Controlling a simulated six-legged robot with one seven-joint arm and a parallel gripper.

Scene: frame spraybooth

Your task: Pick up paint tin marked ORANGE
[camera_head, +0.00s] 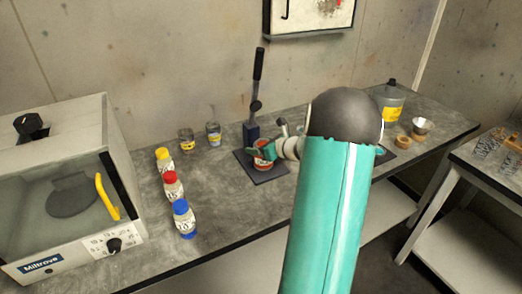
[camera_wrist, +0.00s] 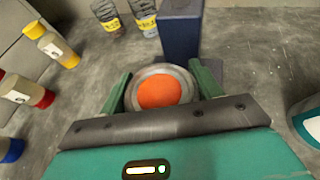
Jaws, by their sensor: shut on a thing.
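The paint tin (camera_wrist: 160,92) shows from above in the wrist view, with a grey metal rim and an orange top. In the head view the tin (camera_head: 263,163) is small, with a red-orange and white side, at the dark base plate of a lever press. My gripper (camera_wrist: 163,90) has one green finger on each side of the tin and is shut on it. The gripper (camera_head: 262,154) also shows in the head view, coming in from the right. Any word on the tin is too small to read. I cannot tell whether the tin touches the plate.
A dark lever press (camera_head: 251,130) stands right behind the tin. Bottles with yellow (camera_head: 164,160), red (camera_head: 172,185) and blue (camera_head: 183,218) caps stand to the left, beside a white cabinet (camera_head: 65,190). Two jars (camera_head: 213,134) stand behind. A large tin (camera_head: 390,102) stands far right.

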